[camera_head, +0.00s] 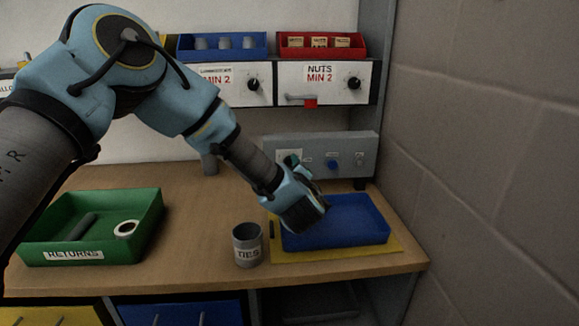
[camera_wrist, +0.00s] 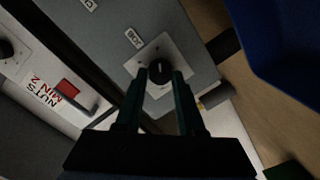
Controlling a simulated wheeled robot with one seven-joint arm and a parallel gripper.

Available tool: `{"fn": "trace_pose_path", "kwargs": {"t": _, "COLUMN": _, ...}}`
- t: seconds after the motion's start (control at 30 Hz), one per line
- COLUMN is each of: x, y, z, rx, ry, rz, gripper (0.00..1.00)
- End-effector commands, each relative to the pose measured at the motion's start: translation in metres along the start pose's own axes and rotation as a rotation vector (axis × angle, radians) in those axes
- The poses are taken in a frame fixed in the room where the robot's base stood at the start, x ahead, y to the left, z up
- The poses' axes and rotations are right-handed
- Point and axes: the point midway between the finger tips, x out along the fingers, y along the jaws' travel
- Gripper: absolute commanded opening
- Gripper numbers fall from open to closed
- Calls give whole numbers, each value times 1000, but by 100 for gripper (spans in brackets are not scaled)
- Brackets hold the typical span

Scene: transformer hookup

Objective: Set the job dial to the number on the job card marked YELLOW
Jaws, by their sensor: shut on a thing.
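My gripper (camera_wrist: 160,80) reaches the grey panel (camera_wrist: 187,48) in the wrist view, with one dark finger on each side of the job dial (camera_wrist: 159,69). The dial is a black round knob with a small white mark, on a pale square plate beside a JOB label (camera_wrist: 133,38). The fingers are shut on it. In the head view my gripper (camera_head: 293,161) is at the left part of the grey panel (camera_head: 353,145) and hides the dial. I cannot make out a job card marked YELLOW or its number in either view.
A blue knob (camera_head: 333,164) sits on the panel's right part. Below are a blue tray (camera_head: 345,239) on a yellow mat (camera_head: 385,247), a TIES can (camera_head: 247,245) and a green RETURNS tray (camera_head: 140,242). Drawers with black knobs (camera_head: 354,83) hang above. A block wall bounds the right.

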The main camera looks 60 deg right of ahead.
Motion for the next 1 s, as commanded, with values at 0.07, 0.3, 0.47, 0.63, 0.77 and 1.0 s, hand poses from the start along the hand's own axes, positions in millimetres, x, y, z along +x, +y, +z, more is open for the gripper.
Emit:
{"fn": "trace_pose_path", "kwargs": {"t": 0.07, "x": -1, "y": -1, "z": 2, "rx": 1, "ry": -4, "rz": -2, "gripper": 40}}
{"fn": "trace_pose_path", "kwargs": {"t": 0.3, "x": 0, "y": 0, "z": 1, "rx": 0, "ry": -2, "rz": -1, "gripper": 67}}
{"fn": "trace_pose_path", "kwargs": {"t": 0.47, "x": 0, "y": 0, "z": 1, "rx": 0, "ry": -1, "rz": 0, "gripper": 68}}
{"fn": "trace_pose_path", "kwargs": {"t": 0.63, "x": -4, "y": 0, "z": 1, "rx": 0, "ry": -2, "rz": 0, "gripper": 68}}
{"fn": "trace_pose_path", "kwargs": {"t": 0.77, "x": -21, "y": -1, "z": 2, "rx": 1, "ry": -3, "rz": 1, "gripper": 68}}
{"fn": "trace_pose_path", "kwargs": {"t": 1.0, "x": -69, "y": -2, "z": 3, "rx": 1, "ry": -4, "rz": 2, "gripper": 68}}
